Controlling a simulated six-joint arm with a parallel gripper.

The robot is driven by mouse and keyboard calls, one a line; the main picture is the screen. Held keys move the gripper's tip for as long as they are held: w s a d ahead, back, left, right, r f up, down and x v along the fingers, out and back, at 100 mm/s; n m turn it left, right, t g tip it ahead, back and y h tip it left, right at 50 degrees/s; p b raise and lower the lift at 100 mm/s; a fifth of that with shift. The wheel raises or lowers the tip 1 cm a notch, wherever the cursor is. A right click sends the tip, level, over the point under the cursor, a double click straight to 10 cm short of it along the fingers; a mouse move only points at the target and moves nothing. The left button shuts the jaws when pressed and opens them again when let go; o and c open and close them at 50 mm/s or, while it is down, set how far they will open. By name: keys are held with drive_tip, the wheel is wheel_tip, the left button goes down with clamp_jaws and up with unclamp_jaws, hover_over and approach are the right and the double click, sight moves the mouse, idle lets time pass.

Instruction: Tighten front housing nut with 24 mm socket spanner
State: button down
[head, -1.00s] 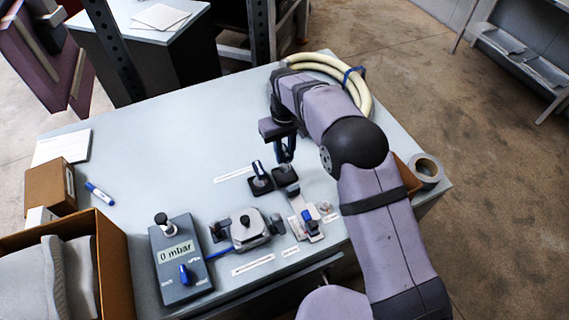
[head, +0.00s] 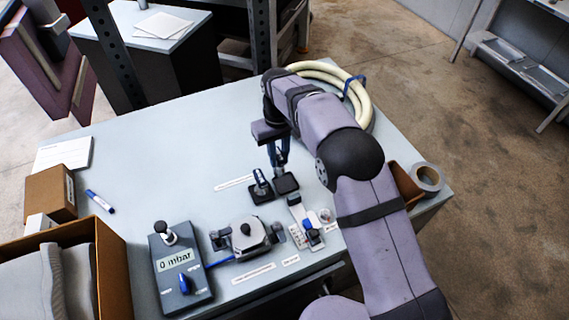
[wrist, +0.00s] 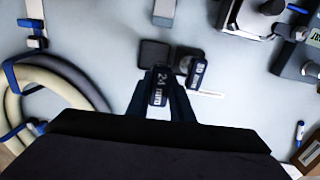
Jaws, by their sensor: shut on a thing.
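My gripper (head: 279,154) is shut on a dark socket spanner (wrist: 160,86), marked 24 in the wrist view. The spanner sits between the two fingers, close to the square black stands. One stand (wrist: 154,54) shows a bare top in the wrist view, just beyond the held spanner. A second blue-and-black tool (wrist: 196,70) stands in the other stand (head: 261,194), beside my gripper.
A grey pressure box (head: 181,268) reading 0 mbar stands left of the housing, joined by a blue tube. A small fixture (head: 308,230) stands to its right. A hose coil (head: 357,95) and tape roll (head: 428,178) lie at the right.

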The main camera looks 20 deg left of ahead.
drive_tip(key=s+a+r+n+b, duration=0.1)
drive_tip(key=s+a+r+b, duration=0.15)
drive_tip(key=r, duration=0.35)
drive_tip(key=s+a+r+b, duration=0.2)
drive_tip(key=s+r, duration=0.1)
drive_tip(key=r, duration=0.4)
drive_tip(key=s+d+f+n+b, duration=0.2)
drive_tip(key=s+d+f+n, duration=0.2)
drive_tip(key=s+d, duration=0.6)
drive_tip(key=shift+s+d+f+n, duration=0.3)
drive_tip(key=shift+s+f, duration=0.05)
drive_tip(key=shift+s, duration=0.4)
drive_tip(key=shift+f, duration=0.15)
drive_tip(key=shift+f+b, duration=1.7)
drive_tip(key=shift+f, duration=0.4)
drive_tip(key=shift+p, duration=0.4)
